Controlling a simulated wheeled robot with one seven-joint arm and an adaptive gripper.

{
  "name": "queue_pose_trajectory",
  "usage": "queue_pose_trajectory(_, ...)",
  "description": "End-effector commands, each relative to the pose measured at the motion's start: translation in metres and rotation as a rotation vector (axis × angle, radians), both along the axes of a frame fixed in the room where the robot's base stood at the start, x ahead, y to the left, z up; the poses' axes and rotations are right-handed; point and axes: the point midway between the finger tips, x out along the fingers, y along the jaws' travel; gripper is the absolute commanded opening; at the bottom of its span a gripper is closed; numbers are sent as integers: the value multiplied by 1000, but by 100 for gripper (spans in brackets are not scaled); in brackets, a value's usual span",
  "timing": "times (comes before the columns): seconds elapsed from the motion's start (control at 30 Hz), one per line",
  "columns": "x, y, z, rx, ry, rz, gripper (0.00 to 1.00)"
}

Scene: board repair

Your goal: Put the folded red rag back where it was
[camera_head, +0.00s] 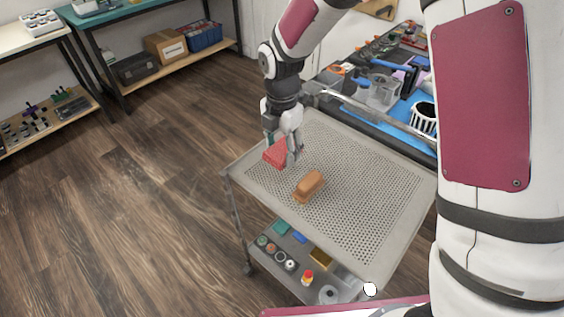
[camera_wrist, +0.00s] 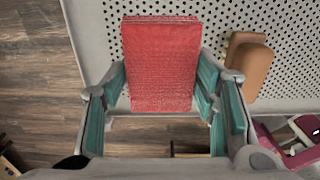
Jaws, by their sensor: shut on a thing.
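The folded red rag (camera_head: 276,152) is at my gripper (camera_head: 284,143), over the left edge of a perforated cart top (camera_head: 375,190). In the wrist view the red rag (camera_wrist: 160,62) lies between the teal-padded fingers of my gripper (camera_wrist: 162,90), which are shut on it. The rag looks flat and neatly folded. I cannot tell whether it touches the cart top or hangs a little above it.
An orange-brown block-like object (camera_head: 309,186) sits on the cart top just right of the rag; it also shows in the wrist view (camera_wrist: 247,67). The right part of the cart top is clear. A workbench with tools and a blue mat (camera_head: 397,129) stands behind.

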Motion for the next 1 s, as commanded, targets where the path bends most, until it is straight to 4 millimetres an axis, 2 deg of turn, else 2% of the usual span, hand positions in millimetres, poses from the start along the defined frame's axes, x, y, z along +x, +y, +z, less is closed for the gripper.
queue_pose_trajectory(0.27, 0, 0, -23, 0, 0, -1, 27)
queue_pose_trajectory(0.47, 0, 0, -49, -1, 1, -2, 27)
queue_pose_trajectory(0.83, 0, 0, -53, 1, -1, -3, 27)
queue_pose_trajectory(0.87, 0, 0, -53, 1, -1, -4, 55)
queue_pose_trajectory(0.93, 0, 0, -52, 0, -1, -4, 71)
queue_pose_trajectory(1.0, 0, 0, -52, 0, -1, -4, 73)
